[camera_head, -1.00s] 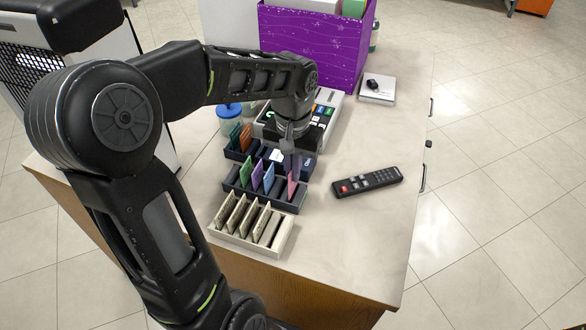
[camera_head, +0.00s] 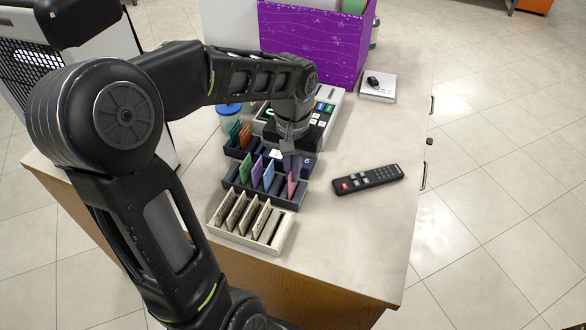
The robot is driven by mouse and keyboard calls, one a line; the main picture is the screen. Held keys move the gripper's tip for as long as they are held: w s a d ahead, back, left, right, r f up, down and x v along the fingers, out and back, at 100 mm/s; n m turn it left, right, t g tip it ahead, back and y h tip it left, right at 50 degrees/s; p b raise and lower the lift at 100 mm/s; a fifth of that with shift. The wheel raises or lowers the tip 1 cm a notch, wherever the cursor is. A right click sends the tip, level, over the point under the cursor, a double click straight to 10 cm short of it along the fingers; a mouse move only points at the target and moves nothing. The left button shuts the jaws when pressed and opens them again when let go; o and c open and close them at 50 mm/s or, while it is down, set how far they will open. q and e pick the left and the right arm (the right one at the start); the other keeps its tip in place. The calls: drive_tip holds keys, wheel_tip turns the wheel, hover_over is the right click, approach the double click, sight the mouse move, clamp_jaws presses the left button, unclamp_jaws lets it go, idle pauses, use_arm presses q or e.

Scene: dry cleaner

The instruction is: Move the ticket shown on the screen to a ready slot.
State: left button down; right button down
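My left gripper (camera_head: 291,163) points down over the right end of the dark middle rack (camera_head: 246,189). A pink ticket (camera_head: 292,186) stands in that end, directly below the fingers. I cannot tell whether the fingers are closed on it. Green (camera_head: 245,170), purple (camera_head: 257,172) and blue (camera_head: 268,175) tickets stand to its left in the same rack. A dark rack behind holds teal (camera_head: 235,131) and orange (camera_head: 245,136) tickets; my gripper partly hides its right side. No screen content is readable. My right gripper is out of view.
A keypad machine (camera_head: 333,106) stands behind the racks, partly hidden by my arm. A purple box (camera_head: 311,45) is at the back. A black remote (camera_head: 367,179) lies to the right. A white pad (camera_head: 378,89) with a small black object is behind it. The counter's front right is clear.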

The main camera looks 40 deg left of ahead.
use_arm(q)
drive_tip(key=shift+f, duration=0.25)
idle(0.3)
drive_tip(key=shift+f+b, duration=0.45)
drive_tip(key=shift+b, duration=0.1)
drive_tip(key=c, duration=1.6)
unclamp_jaws()
drive_tip(key=shift+r+p, duration=2.85)
drive_tip(key=shift+r, duration=0.65)
